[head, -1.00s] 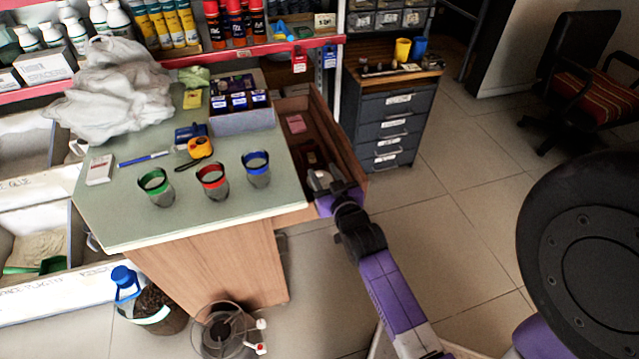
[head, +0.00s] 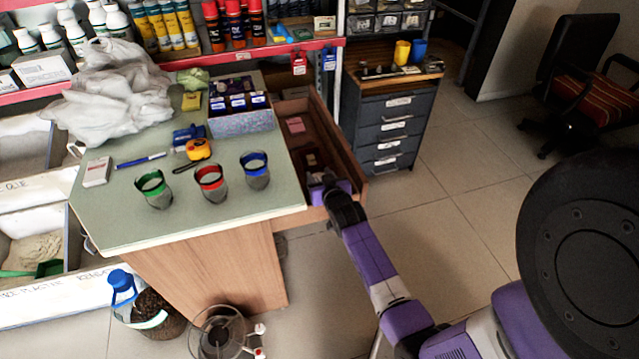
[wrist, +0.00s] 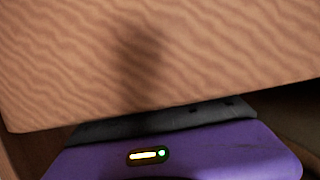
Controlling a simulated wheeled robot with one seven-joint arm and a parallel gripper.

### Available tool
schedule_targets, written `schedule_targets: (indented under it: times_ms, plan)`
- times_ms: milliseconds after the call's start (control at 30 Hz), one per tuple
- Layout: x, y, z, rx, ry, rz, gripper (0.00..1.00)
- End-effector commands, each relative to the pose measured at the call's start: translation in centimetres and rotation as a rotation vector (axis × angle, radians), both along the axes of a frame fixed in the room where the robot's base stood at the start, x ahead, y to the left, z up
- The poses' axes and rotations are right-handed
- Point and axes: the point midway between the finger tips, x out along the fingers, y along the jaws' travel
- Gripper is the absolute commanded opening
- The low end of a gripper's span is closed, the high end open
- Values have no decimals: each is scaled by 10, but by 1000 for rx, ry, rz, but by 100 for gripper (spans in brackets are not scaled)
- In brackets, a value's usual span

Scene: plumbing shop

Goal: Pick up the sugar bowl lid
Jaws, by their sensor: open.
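I cannot make out the sugar bowl lid in either view. My gripper (head: 319,183) reaches over the front end of the open wooden drawer (head: 349,150) at the right side of the counter. It is open, but its fingertips are small and partly hidden in the head view. In the wrist view, the purple gripper body (wrist: 200,155) shows at the bottom, and a close wooden panel (wrist: 160,65) covers the fingers. A shadow falls on that panel. Any lid near the fingers is hidden.
A pink item (head: 295,125) lies farther back in the drawer. The green counter (head: 225,214) holds three cups with green, red (head: 211,184) and blue rims, a tape measure (head: 198,149) and a box (head: 241,118).

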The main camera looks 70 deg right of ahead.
Motion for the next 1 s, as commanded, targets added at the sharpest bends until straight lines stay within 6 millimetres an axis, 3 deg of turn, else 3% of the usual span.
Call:
schedule_targets:
  times_ms: [200,433,800,1000]
  plan:
    - [0,0,-1,1,0,0,43]
    - [0,0,0,1,0,0,0]
    - [0,0,1,1,-1,0,0]
    - [1,0,15,-1,-2,1,0]
